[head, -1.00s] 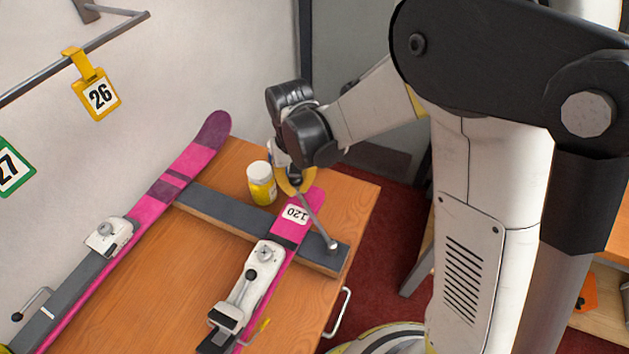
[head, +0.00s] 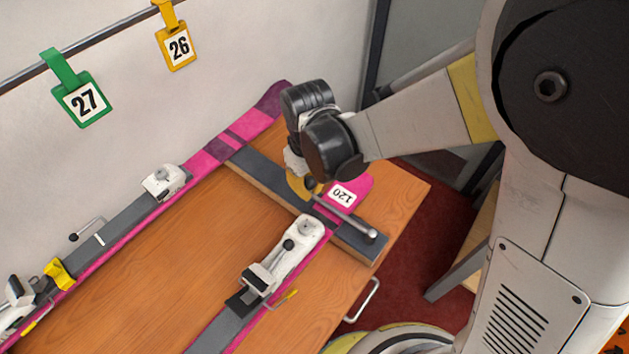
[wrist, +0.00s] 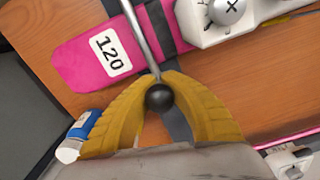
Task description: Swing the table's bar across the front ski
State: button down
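The bar (head: 346,216) is a thin metal rod fixed at a round pivot near the right end of a dark crossbeam (head: 362,240). It runs over the front ski, a pink ski (head: 352,186) with a white 120 label, between the label and the white binding (head: 291,250). In the wrist view the bar (wrist: 138,35) crosses the pink ski (wrist: 80,72), and its dark ball knob (wrist: 160,97) lies past the ski's edge. My gripper (wrist: 163,80) has its yellow fingers closed around the knob. In the head view my gripper (head: 304,188) is partly hidden by my wrist.
A second pink ski (head: 215,150) lies along the wall side of the wooden table (head: 190,255). A blue and white bottle (wrist: 78,136) stands close beside my left finger. Bare wood lies between the skis.

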jog(key=shift+s, duration=0.15)
jog(key=c, duration=1.4)
grip_release()
jog(key=shift+s+a, duration=0.1)
jog(key=shift+c, duration=0.2)
jog(key=shift+r, duration=0.15)
notch_tip(320, 180, up, 12)
jog(key=shift+f, duration=0.1)
jog(key=s+d+r+m+t, duration=0.1)
jog(key=s+d+m+t, duration=0.1)
jog(key=d, duration=0.6)
jog(key=s+d+r+m+t, duration=0.1)
jog(key=d+r+m+t, duration=0.1)
jog(key=d+m, duration=0.2)
jog(key=s+d+r+m+t, duration=0.1)
jog(key=s+d+m+t, duration=0.1)
jog(key=d, duration=0.9)
jog(key=shift+s+d+r+m+t, duration=0.2)
jog(key=shift+s+d+m+t, duration=0.15)
jog(key=shift+m+t, duration=0.2)
